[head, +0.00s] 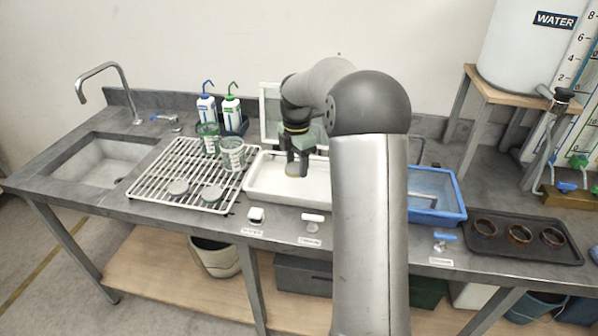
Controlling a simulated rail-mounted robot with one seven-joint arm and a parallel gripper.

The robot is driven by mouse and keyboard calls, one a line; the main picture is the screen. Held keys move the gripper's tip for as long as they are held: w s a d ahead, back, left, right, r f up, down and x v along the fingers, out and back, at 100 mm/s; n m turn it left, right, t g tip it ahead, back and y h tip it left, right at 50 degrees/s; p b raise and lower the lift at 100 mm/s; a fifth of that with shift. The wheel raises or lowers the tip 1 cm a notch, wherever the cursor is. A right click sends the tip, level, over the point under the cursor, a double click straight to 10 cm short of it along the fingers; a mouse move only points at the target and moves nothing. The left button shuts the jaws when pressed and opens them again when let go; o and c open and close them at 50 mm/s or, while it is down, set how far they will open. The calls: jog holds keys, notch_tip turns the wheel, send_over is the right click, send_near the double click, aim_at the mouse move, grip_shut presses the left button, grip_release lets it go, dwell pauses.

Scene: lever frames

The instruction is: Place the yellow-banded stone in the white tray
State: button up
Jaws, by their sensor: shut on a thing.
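The white tray (262,190) stands on the grey bench in the middle of the head view, partly hidden at its right by my arm. My gripper (297,167) points down over the tray. It is shut on a small rounded thing with a yellowish patch, which I take to be the yellow-banded stone (294,171). The stone shows between and below the fingers, inside the tray's outline. I cannot tell whether it touches the tray floor.
A white wire rack (160,181) at left holds two green-marked beakers (233,155) and two grey round pieces (211,194). Wash bottles (231,113) stand behind. A blue basin (440,212) and a dark tray (525,255) with brown rings are at right.

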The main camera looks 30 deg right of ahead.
send_over(299, 183)
notch_tip(299, 183, down, 4)
jog(key=shift+a+f+p, duration=0.1)
jog(key=shift+p, duration=0.25)
jog(key=shift+f, duration=1.5)
jog(key=shift+f, duration=0.2)
jog(key=o, duration=1)
